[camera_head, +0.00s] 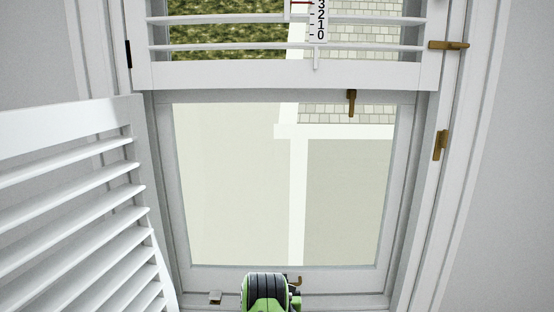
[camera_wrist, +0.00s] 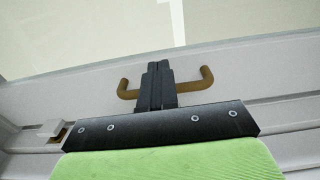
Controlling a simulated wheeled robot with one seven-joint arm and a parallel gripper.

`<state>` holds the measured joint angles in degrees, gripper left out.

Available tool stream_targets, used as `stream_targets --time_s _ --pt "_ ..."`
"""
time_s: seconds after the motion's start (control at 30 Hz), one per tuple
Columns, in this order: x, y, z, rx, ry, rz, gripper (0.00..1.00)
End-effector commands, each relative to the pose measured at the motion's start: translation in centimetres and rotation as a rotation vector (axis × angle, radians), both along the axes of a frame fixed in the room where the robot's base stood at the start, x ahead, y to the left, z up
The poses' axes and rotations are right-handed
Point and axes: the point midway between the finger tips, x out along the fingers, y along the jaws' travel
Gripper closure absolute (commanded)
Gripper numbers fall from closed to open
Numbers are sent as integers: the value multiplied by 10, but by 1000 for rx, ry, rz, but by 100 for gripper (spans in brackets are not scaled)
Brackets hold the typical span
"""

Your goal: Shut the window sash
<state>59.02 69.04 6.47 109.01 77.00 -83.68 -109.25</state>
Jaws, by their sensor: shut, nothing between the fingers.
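The window sash (camera_head: 185,200) is a white frame around a large glass pane in the lower half of the window. Its bottom rail (camera_wrist: 75,95) crosses the wrist view. A brass handle with two upturned ends (camera_wrist: 207,84) sits at this rail; one end also shows in the head view (camera_head: 298,281). My gripper (camera_wrist: 157,66) is shut and empty, its dark fingers in front of the handle's middle and hiding it. I cannot tell whether they touch it. In the head view my own arm hides the fingers. How far the sash stands open is unclear.
A white louvred shutter (camera_head: 75,215) stands swung open at the left. An upper shutter (camera_head: 220,74) with slats crosses the top. Brass catches sit on the right frame (camera_head: 440,145) and under the upper shutter (camera_head: 351,102). A small white block (camera_wrist: 52,130) lies left of my gripper.

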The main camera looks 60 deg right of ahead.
Motion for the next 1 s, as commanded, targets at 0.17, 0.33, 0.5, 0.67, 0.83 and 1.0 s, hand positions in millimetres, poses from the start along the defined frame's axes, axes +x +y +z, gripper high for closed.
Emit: stream_targets --time_s 0.17,0.33,0.5,0.67,0.83,1.0 --pt "0 1 -14 6 -1 -1 100" --pt "0 1 -9 2 0 1 100" --pt "0 0 0 0 1 0 100" --pt "0 0 1 2 -1 0 100" --pt "0 0 1 1 0 0 100" --pt "0 0 1 0 -1 0 100"
